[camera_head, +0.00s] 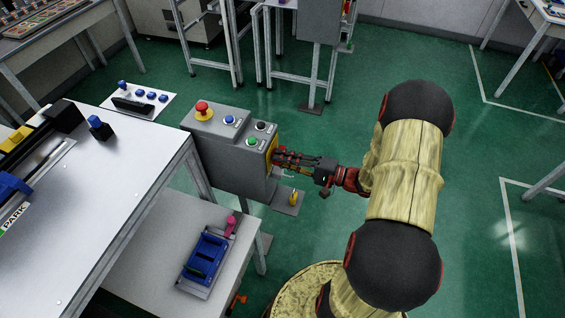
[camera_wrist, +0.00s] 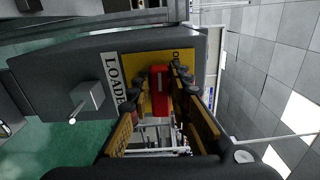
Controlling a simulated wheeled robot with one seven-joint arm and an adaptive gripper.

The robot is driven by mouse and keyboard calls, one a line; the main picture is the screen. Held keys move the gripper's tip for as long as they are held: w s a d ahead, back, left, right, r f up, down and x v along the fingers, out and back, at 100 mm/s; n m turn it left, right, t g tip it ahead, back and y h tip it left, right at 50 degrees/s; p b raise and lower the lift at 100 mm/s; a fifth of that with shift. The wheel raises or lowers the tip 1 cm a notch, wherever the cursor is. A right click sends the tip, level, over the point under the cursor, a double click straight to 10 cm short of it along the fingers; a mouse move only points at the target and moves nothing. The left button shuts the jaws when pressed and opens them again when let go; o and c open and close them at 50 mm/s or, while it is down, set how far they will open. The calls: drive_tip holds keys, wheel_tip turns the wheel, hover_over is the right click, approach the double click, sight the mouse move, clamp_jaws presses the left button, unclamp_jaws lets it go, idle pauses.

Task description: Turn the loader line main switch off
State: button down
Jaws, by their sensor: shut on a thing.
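The main switch has a red handle (camera_wrist: 159,92) on a yellow plate (camera_wrist: 140,66), beside a label whose visible letters read "LOADE". The plate sits on the side of a grey control box (camera_head: 222,160); its yellow edge shows in the head view (camera_head: 272,148). My gripper (camera_head: 279,158) reaches the box's right side from the right. In the wrist view my gripper (camera_wrist: 161,84) has its fingers on both sides of the red handle and is shut on it. An "O" mark shows on the plate above the handle; part of the plate is hidden by the fingers.
The box top carries a red mushroom button (camera_head: 202,109) and blue, green and black buttons. A grey lever-like part (camera_wrist: 86,97) sticks out beside the label. A white table (camera_head: 110,200) and a lower shelf with a blue device (camera_head: 208,254) stand left. Green floor is free behind my arm.

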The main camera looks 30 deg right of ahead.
drive_tip(key=shift+f+n, duration=0.15)
drive_tip(key=shift+n, duration=0.25)
drive_tip(key=c, duration=1.6)
unclamp_jaws()
drive_tip(key=shift+c, duration=0.2)
drive_tip(key=v, duration=1.2)
